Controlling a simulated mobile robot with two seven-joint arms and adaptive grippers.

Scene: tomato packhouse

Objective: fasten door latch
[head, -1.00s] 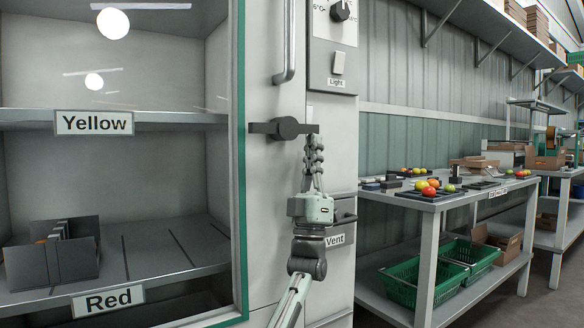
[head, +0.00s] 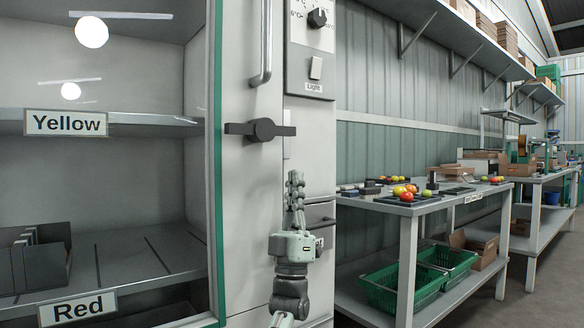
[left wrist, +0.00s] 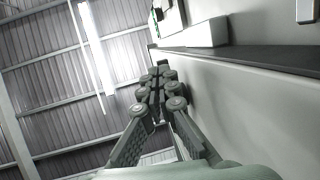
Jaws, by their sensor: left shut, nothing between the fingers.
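The door latch (head: 262,130) is a dark grey bar with a round hub, lying level across the edge of the glass-fronted cabinet door and the panel beside it. My left gripper (head: 295,178) points up in front of the panel, below the right end of the latch and apart from it. Its fingers are shut and empty. In the left wrist view the closed fingers (left wrist: 158,75) point up along the pale cabinet face. My right gripper is in neither view.
A vertical door handle (head: 264,45) is above the latch. A control panel with a knob and a Light switch (head: 315,68) is at upper right. A bench (head: 400,207) with tomatoes and green crates (head: 390,290) stands to the right. Shelves labelled Yellow (head: 66,123) and Red are inside the cabinet.

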